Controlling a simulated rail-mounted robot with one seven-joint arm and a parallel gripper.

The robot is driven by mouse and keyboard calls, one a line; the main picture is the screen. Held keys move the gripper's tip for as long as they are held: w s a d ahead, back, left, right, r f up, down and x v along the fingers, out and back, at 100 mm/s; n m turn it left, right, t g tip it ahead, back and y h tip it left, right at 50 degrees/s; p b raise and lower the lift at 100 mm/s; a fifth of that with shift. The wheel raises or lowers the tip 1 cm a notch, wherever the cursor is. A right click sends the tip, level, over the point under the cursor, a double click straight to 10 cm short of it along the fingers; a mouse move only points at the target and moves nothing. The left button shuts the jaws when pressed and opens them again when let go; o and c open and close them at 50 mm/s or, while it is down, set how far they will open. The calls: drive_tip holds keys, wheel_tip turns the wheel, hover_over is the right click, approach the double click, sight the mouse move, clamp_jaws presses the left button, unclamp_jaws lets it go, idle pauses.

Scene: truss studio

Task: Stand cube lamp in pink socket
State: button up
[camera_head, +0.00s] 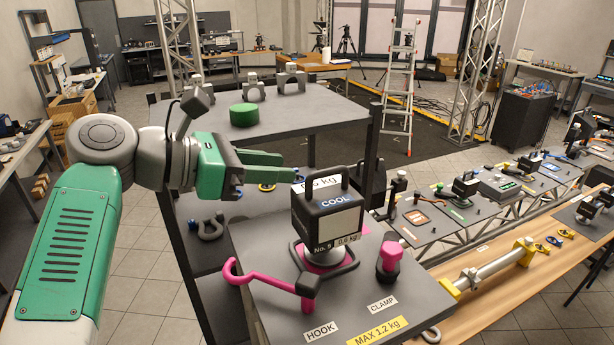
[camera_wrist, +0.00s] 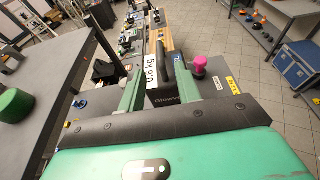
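The cube lamp (camera_head: 330,212) is a black box with a top handle, a "COOL" panel and a 0.6 kg label. It stands upright over the pink socket (camera_head: 318,258), with a grey disc and a black loop at its foot. How deeply it is seated is hidden. My gripper (camera_head: 290,166) is level with the lamp's top, at its back left. In the wrist view my gripper (camera_wrist: 157,70) is open, and the lamp (camera_wrist: 167,97) appears between its two green fingers. I see no clear finger contact with the handle.
On the same grey plate are a pink hook (camera_head: 262,282) at front left and a pink clamp knob (camera_head: 388,258) at right. A grey shelf (camera_head: 310,112) with a green puck (camera_head: 244,115) stands behind. A bench with a metal cylinder (camera_head: 490,273) extends right.

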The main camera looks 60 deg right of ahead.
drive_tip(key=shift+v, duration=1.2)
